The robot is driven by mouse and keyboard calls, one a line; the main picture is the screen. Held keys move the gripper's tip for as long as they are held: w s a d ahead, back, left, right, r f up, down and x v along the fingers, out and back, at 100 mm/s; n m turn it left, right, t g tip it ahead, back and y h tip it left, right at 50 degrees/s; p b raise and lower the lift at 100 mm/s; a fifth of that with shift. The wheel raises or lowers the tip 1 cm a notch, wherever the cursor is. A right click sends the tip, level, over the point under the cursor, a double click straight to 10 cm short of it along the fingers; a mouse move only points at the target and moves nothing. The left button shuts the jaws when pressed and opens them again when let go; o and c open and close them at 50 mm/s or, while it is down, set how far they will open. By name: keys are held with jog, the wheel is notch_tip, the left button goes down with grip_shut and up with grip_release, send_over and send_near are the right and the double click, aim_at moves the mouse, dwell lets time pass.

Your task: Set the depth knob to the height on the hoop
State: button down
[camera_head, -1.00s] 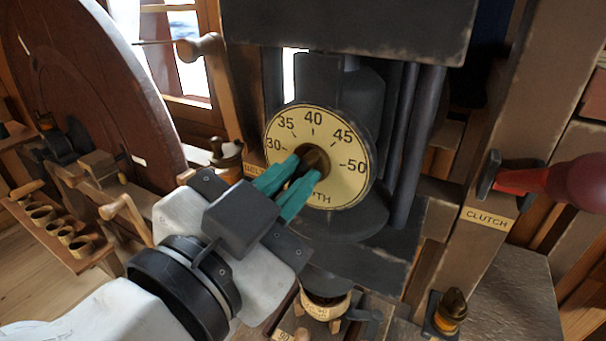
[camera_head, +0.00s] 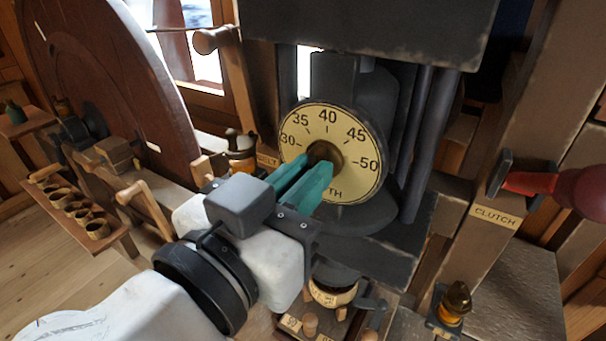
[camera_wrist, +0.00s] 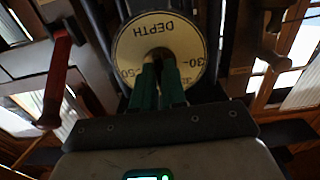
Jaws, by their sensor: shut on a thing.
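The depth dial (camera_head: 358,178) is a round cream plate marked from 30 to 50, on the dark machine head. It shows upside down in the wrist view (camera_wrist: 128,48). The brass depth knob (camera_head: 325,153) is at its centre. My gripper (camera_head: 318,170) has green fingers, shut on the knob from the lower left. In the wrist view the fingers (camera_wrist: 160,75) reach the dial's centre and cover most of the knob. The knob's pointer is hidden, so I cannot tell its reading. No hoop can be made out for certain.
A red clutch handle (camera_head: 560,184) sticks out at the right above a CLUTCH label (camera_head: 495,216). A large brown wheel (camera_head: 110,90) stands at the left. A rack of small rings (camera_head: 75,208) is below it.

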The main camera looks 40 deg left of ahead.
jog(key=c, duration=1.2)
grip_release()
jog(key=b+v, duration=0.2)
jog(key=v, duration=0.8)
jog(key=shift+s+d+b, duration=0.15)
jog(key=shift+s+b, duration=0.2)
jog(key=shift+b, duration=0.05)
